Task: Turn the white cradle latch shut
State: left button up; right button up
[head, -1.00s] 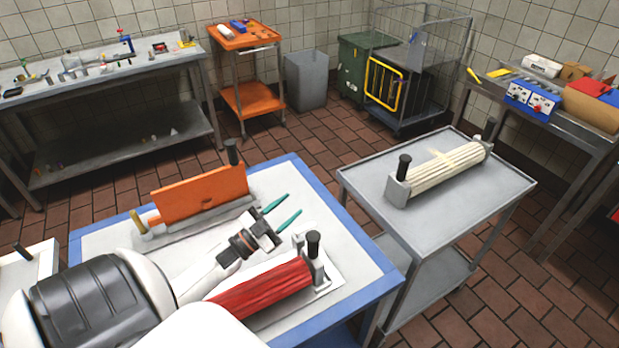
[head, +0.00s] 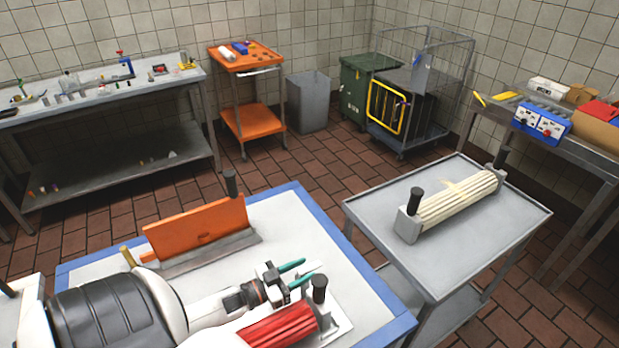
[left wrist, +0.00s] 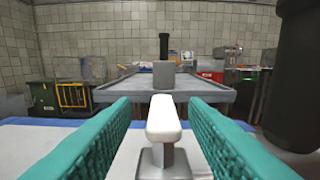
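The white latch (left wrist: 163,118) stands on a grey post in the left wrist view, its bar pointing away from the camera. My left gripper (head: 305,271) is open, with one teal finger on each side of the latch. In the left wrist view the fingers (left wrist: 160,112) show a gap on both sides of it. In the head view the gripper is beside the black-knobbed end of the cradle (head: 343,322) that holds the red ribbed roller (head: 280,327). My arm hides part of the roller, and the latch is hard to make out there. My right gripper is out of view.
A black knob (left wrist: 295,80) stands close to the right finger. An orange plate (head: 197,230) stands upright at the back of the blue-edged table (head: 300,215). A grey cart (head: 460,250) with a cream ribbed roller (head: 458,199) is to the right.

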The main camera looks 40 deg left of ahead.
pick_arm(q)
jog(key=shift+x, duration=1.05)
jog(key=shift+w+d, duration=0.2)
jog(key=shift+w, duration=0.05)
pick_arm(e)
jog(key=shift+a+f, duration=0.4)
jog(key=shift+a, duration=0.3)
pick_arm(q)
jog(key=shift+c, duration=0.6)
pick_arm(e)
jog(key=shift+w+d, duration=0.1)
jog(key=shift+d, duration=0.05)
